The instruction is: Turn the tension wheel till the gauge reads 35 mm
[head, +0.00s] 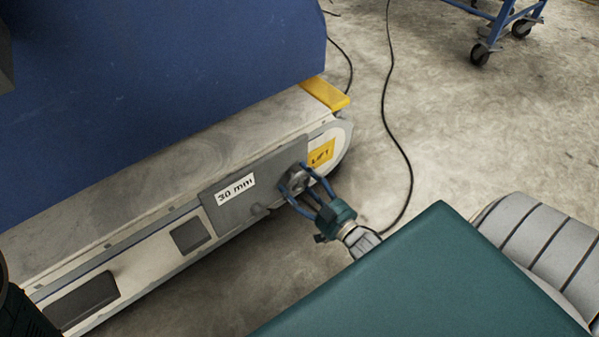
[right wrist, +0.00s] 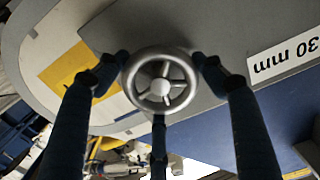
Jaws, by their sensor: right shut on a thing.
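The grey tension wheel (head: 293,179) sits on a grey plate on the side of the machine's long base. In the right wrist view the spoked round wheel (right wrist: 160,87) is at the centre. My right gripper (head: 299,184) is shut on the wheel, with blue fingers around its rim on both sides and a third finger below. The gauge label (head: 235,189) on the same plate reads 30 mm. It also shows upside down in the right wrist view (right wrist: 285,59). My left gripper is not in view.
A yellow LIFT label (head: 321,153) is beside the wheel. A blue machine body (head: 150,90) rises above the base. Black cables (head: 392,110) run over the open concrete floor. A blue wheeled frame (head: 500,25) stands at the top right.

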